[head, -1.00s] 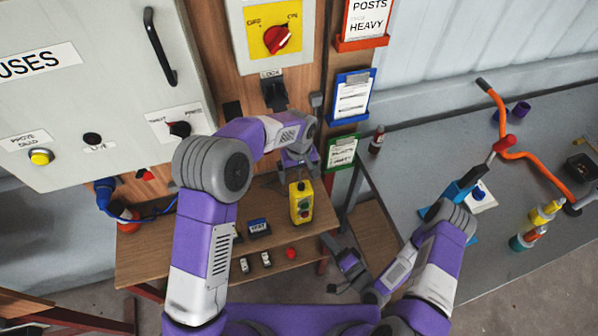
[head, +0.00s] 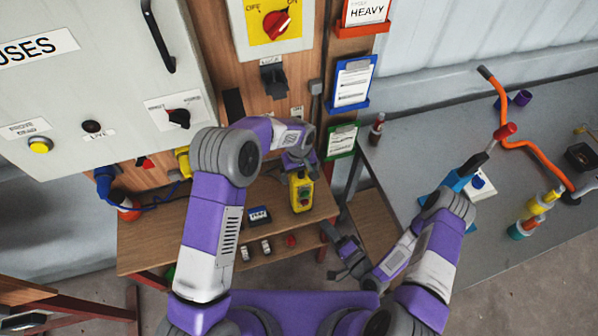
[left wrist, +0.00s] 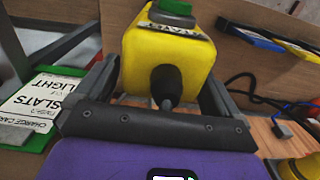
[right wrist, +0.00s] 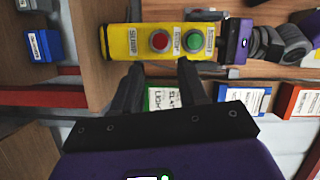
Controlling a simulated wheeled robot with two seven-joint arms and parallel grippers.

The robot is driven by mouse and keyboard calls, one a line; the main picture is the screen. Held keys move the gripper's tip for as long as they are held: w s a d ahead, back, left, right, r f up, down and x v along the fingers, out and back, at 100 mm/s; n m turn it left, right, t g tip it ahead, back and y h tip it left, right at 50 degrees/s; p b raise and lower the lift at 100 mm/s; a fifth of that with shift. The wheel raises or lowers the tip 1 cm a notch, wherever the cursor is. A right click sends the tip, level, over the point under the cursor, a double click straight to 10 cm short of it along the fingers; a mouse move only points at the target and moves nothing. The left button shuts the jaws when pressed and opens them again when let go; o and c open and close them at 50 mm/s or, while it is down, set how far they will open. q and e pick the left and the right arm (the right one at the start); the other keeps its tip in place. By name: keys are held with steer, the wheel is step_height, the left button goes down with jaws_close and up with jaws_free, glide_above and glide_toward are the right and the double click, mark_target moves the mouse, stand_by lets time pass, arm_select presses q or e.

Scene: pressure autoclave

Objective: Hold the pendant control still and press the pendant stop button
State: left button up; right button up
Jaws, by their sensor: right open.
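The yellow pendant control (head: 302,192) is upright above the wooden shelf. In the right wrist view the pendant (right wrist: 122,42) lies across the top, with the red button (right wrist: 159,41) and green button (right wrist: 193,41) between labels. My left gripper (head: 300,165) is at its upper end. In the left wrist view its fingers lie along both sides of the yellow body (left wrist: 168,55), around the cable gland, and look shut on it. My right gripper (head: 346,266) is open, empty, and apart from the pendant, lower right.
The wooden shelf (head: 165,240) holds small items, including a red one (head: 291,241). The grey cabinet (head: 80,90) stands left. Coloured card holders (head: 352,84) hang behind. A grey bench (head: 420,150) with an orange pipe (head: 542,150) is at right.

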arm_select(q)
steer(key=c, duration=1.1)
steer(key=shift+c, duration=0.2)
arm_select(e)
jaws_close()
stand_by(0.6)
